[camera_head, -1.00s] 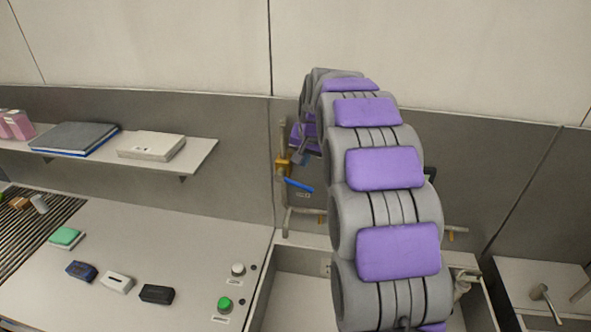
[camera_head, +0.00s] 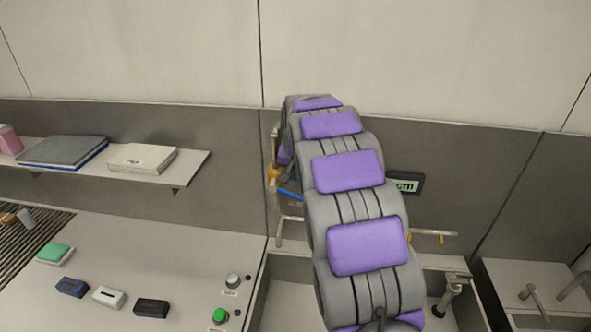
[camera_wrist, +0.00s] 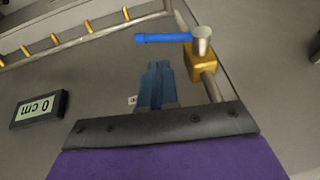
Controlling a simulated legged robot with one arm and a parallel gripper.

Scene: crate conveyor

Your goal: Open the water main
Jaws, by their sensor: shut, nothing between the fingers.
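The water main valve shows in the wrist view as a brass body (camera_wrist: 200,62) on a metal pipe, with a blue lever handle (camera_wrist: 163,38) sticking out to the left of its round cap. In the head view the blue handle (camera_head: 290,194) shows just left of my arm, beside the brass body (camera_head: 275,173). My gripper (camera_wrist: 155,68) is shut and empty. In the wrist view its blue fingertips point at the wall just below the handle, with a small gap in the picture between them. In the head view my arm hides most of the gripper.
A display reading "0 cm" (camera_wrist: 38,110) is on the wall. A shelf (camera_head: 190,168) holds a laptop-like slab and a white box. A sink basin (camera_head: 290,300) lies below my arm; a green button (camera_head: 220,315) is on the counter.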

